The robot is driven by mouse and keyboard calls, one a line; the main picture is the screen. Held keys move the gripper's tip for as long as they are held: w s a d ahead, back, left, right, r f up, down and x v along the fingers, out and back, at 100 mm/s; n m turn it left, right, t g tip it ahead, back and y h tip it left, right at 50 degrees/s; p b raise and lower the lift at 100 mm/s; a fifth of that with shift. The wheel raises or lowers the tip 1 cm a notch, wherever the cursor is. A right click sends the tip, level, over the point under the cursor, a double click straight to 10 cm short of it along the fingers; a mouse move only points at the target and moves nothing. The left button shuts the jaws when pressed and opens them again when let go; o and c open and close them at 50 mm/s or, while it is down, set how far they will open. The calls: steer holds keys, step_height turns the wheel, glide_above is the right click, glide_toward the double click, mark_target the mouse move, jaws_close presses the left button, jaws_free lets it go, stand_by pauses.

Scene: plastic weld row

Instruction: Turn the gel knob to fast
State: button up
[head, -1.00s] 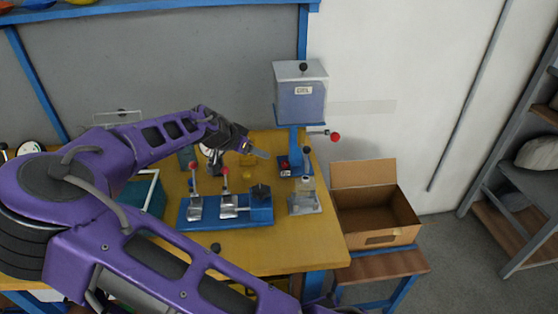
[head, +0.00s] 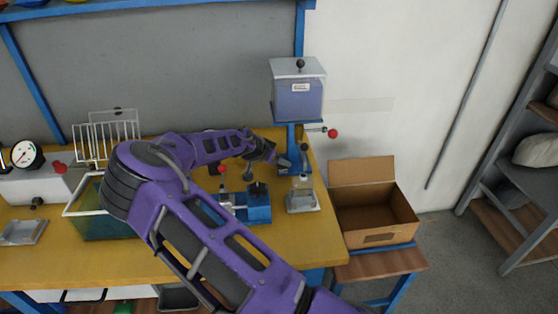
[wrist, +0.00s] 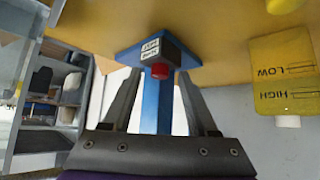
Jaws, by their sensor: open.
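The gel dispenser (head: 298,100) is a tank on a blue post at the back right of the bench. In the wrist view, a dark control box (wrist: 158,52) sits on its blue base, with two small white labels I cannot read surely. A red knob (wrist: 160,71) projects from the box; its setting cannot be told. My gripper (wrist: 160,76) is open, with the knob between the fingertips in the picture and gaps on both sides. In the head view, my gripper (head: 284,161) is beside the post and hides the knob.
A blue clamp fixture (head: 257,205) and a small grey stand (head: 302,195) are in front of the gripper. A lever with a red ball (head: 332,133) sticks out right of the post. An open cardboard box (head: 375,215) stands right of the bench.

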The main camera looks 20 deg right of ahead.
jaws_close()
stand_by(0.3)
steer(key=shift+w+f+m+b, duration=0.1)
steer(key=shift+m+b, duration=0.2)
steer(key=shift+m, duration=0.1)
steer(key=shift+w+a+f+m+g+h+b, duration=0.1)
steer(key=shift+w+m+g+h+b, duration=0.1)
steer(key=shift+m+g+h+b, duration=0.5)
steer(key=m+g+b, duration=0.2)
steer(key=m, duration=0.1)
steer(key=shift+w+g, duration=0.2)
steer(key=shift+g, duration=0.1)
steer(key=shift+w+r+m+g+b, duration=0.15)
steer(key=shift+m+g+b, duration=0.6)
steer(key=shift+m, duration=0.45)
steer(key=shift+w+r+m+g+b, duration=0.15)
steer(key=shift+m+g+b, duration=0.4)
steer(key=shift+m+g, duration=0.55)
steer(key=shift+f+m, duration=0.1)
steer(key=shift+m, duration=0.4)
